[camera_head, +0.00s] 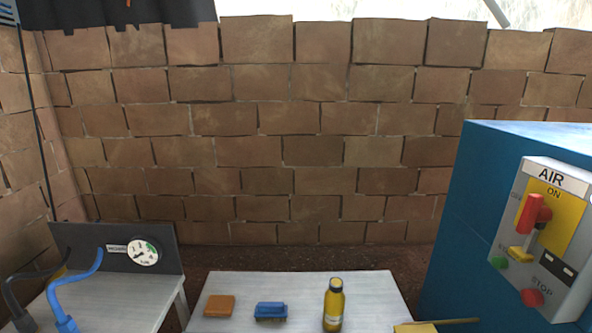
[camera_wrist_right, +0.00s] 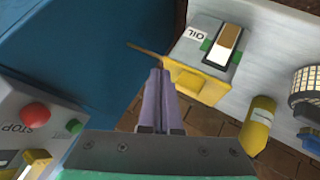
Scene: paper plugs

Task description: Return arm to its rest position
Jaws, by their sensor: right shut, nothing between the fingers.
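My right gripper (camera_wrist_right: 160,75) shows in the right wrist view. Its two purple fingers are together with nothing between them. Past the fingertips is a grey and yellow box labelled OIL (camera_wrist_right: 209,58) with a rocker switch; the fingers overlap its near edge in the picture, and I cannot tell whether they touch it. My left gripper is in neither view. The head view shows no arm.
A blue cabinet (camera_head: 480,220) stands at the right with an AIR control box (camera_head: 540,235) on it. A white table (camera_head: 380,300) holds a yellow bottle (camera_head: 333,305), a blue brush (camera_head: 270,310) and an orange block (camera_head: 219,306). A gauge panel (camera_head: 115,247) stands at left.

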